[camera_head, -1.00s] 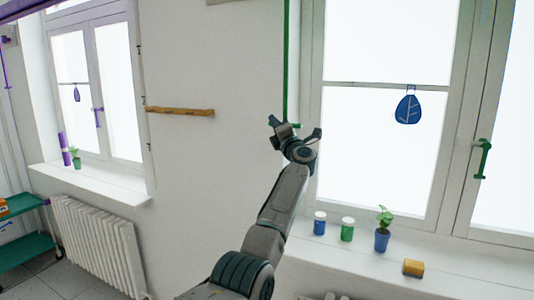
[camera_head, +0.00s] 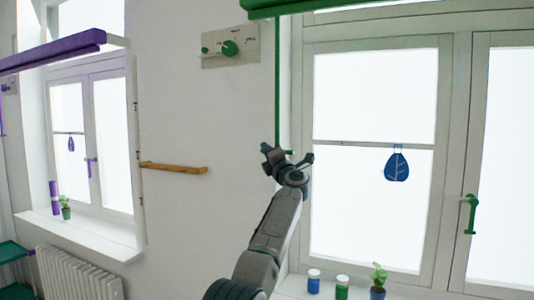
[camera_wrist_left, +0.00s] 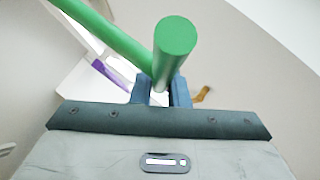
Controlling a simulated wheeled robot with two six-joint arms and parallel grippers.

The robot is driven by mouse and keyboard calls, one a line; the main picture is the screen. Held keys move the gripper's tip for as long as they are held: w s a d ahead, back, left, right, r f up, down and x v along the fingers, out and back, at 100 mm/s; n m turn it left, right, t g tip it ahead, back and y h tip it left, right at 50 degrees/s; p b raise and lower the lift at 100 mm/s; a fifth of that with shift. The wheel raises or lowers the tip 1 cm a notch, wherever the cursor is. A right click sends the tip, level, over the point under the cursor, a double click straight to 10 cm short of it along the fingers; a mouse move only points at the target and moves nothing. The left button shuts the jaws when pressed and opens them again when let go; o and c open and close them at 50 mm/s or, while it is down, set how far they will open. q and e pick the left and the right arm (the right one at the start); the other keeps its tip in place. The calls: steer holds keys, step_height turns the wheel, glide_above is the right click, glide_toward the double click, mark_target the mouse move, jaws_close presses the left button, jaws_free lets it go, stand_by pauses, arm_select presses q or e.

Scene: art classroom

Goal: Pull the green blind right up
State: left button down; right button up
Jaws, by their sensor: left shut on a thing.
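The rolled green blind (camera_head: 330,6) shows at the top edge of the head view, above the window; its upper part is cut off. A thin green rod or cord (camera_head: 277,85) hangs from it along the left side of the window. My left gripper (camera_head: 287,160) is shut on this handle. In the left wrist view, the handle's round end (camera_wrist_left: 175,38) stands between the fingers (camera_wrist_left: 160,92), and the green rod runs to the upper left. My right gripper is not in view.
A wall plate with green knobs (camera_head: 230,47) is left of the rod. A wooden rail (camera_head: 173,167) projects from the wall. Pots and a plant (camera_head: 378,280) stand on the sill. A purple blind (camera_head: 52,52) is at left.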

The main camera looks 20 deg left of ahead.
arm_select(q)
steer(key=c, duration=1.4)
jaws_free()
steer(key=shift+r, duration=0.4)
steer(key=shift+f, duration=0.1)
steer(key=shift+s+d+f+b, duration=0.2)
steer(key=shift+d+f+b, duration=0.05)
steer(key=shift+f+b, duration=0.15)
steer(key=b+v, duration=0.5)
steer(key=v, duration=0.5)
steer(key=shift+r, duration=0.15)
steer(key=shift+a, duration=0.1)
